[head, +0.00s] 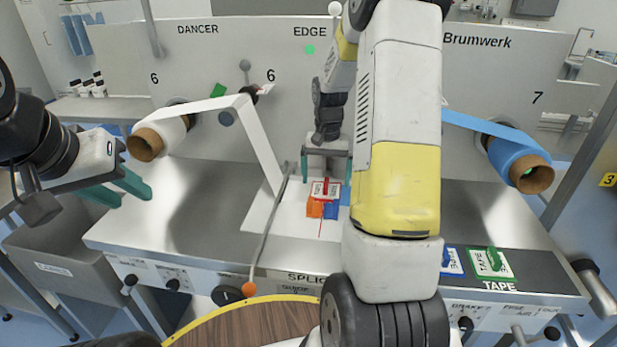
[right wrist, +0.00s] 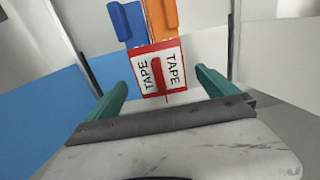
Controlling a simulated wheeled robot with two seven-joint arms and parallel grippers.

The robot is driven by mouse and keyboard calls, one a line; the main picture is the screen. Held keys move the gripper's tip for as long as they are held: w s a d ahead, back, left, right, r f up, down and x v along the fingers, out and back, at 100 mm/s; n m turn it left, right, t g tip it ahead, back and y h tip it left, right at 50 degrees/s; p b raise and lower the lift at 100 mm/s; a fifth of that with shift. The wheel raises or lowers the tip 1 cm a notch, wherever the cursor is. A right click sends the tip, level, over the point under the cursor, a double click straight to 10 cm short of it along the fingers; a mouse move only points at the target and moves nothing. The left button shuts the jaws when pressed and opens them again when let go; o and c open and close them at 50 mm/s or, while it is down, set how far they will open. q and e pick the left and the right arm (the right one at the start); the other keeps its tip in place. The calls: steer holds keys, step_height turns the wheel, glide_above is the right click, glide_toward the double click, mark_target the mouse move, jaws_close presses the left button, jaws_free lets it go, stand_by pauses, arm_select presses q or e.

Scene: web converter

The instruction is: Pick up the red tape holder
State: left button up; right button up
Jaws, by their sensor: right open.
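The red tape holder (head: 325,188) is a small red-edged white block with a red ridge, on the splice table in the middle of the head view. In the right wrist view the red tape holder (right wrist: 158,71) shows the word TAPE on both sides of its ridge. My right gripper (head: 326,167) is open above it, and its teal fingers (right wrist: 161,92) stand to either side of the holder, apart from it. My left gripper (head: 136,192) is at the left, over the steel table and far from the holder; its two teal fingers are apart with nothing between them.
Orange (head: 314,207) and blue (head: 331,210) pieces lie just in front of the holder. Blue (head: 452,261) and green (head: 490,262) tape holders sit on the dark TAPE strip at right. A lever with an orange knob (head: 249,288) stands left of the splice area. White and blue rolls flank the table.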

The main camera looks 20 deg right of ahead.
step_height(320, 180, down, 2)
steer(key=shift+f, duration=0.1)
steer(key=c, duration=1.4)
steer(key=shift+c, duration=0.2)
